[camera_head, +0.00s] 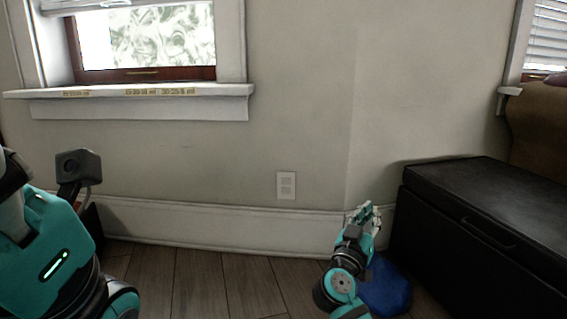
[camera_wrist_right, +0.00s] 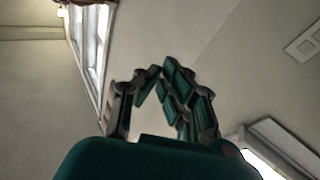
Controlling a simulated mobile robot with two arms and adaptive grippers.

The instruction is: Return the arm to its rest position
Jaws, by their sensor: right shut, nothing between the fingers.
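My right gripper (camera_head: 365,214) is in the lower right of the head view, at the end of my teal and dark arm. It is raised in front of the wall's white baseboard, left of a black chest. In the right wrist view the fingers of my right gripper (camera_wrist_right: 160,72) come together at their tips, with nothing between them. They point toward a bare wall. My left arm shows at the lower left of the head view, but its gripper is out of view.
The black chest (camera_head: 480,220) stands on the right. A blue object (camera_head: 388,290) lies on the floor beside my right arm, partly hidden. A window sill (camera_head: 140,92) juts out at upper left. A wall outlet (camera_head: 286,185) is in the middle. The wooden floor (camera_head: 215,285) between my arms is clear.

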